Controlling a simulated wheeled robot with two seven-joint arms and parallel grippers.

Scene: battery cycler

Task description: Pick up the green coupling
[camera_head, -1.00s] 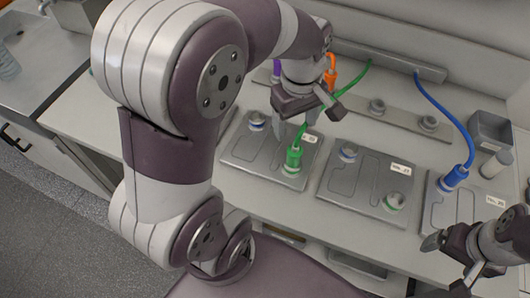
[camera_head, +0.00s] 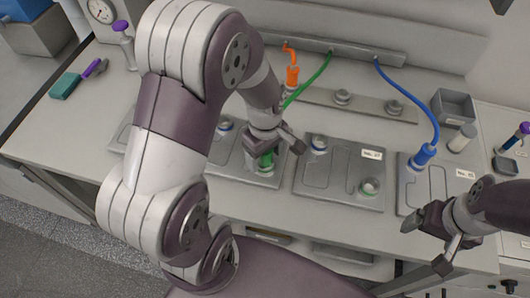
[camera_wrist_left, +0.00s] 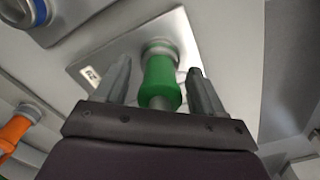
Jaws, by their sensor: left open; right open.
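The green coupling (camera_head: 266,160) sits on a port at the right side of a grey plate, with its green hose rising to the rail behind. My left gripper (camera_head: 267,157) is over it from above and hides most of it in the head view. In the left wrist view the green coupling (camera_wrist_left: 160,82) stands between the two open fingers (camera_wrist_left: 158,88), with a visible gap on each side. My right gripper (camera_head: 424,243) is open and empty at the front right, near the plate with the blue coupling (camera_head: 424,155).
An orange coupling (camera_head: 292,76) stands behind my left arm. The middle plate (camera_head: 336,175) has open ports. A grey bin (camera_head: 454,108) and a pale cylinder (camera_head: 463,138) stand at the back right. The table front by the middle plate is clear.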

